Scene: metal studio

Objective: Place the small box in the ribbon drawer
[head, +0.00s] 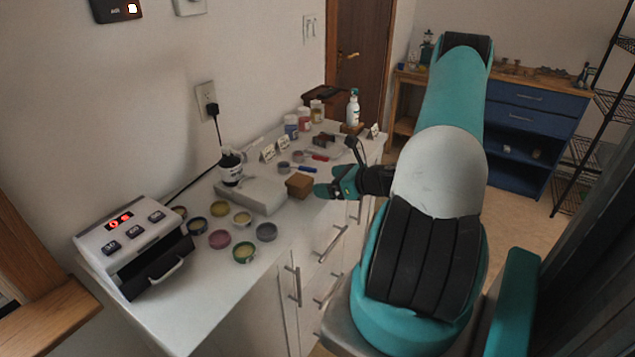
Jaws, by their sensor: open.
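A small brown box (299,186) sits on the white counter, near its front edge and beside a grey-white flat case. My gripper (324,187) is open, just right of the box, with its teal fingers pointing left toward it. The gap between fingers and box is small, and I cannot tell whether they touch. White drawer fronts (331,243) with bar handles line the counter front and look shut. I cannot tell which is the ribbon drawer; my arm hides part of the front.
The counter (200,290) also holds a device with a red display (130,243), several small round tins (219,239), a dark-topped jar (231,167), and bottles and small cards farther back. A blue cabinet (520,125) and black wire shelving stand at the back right.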

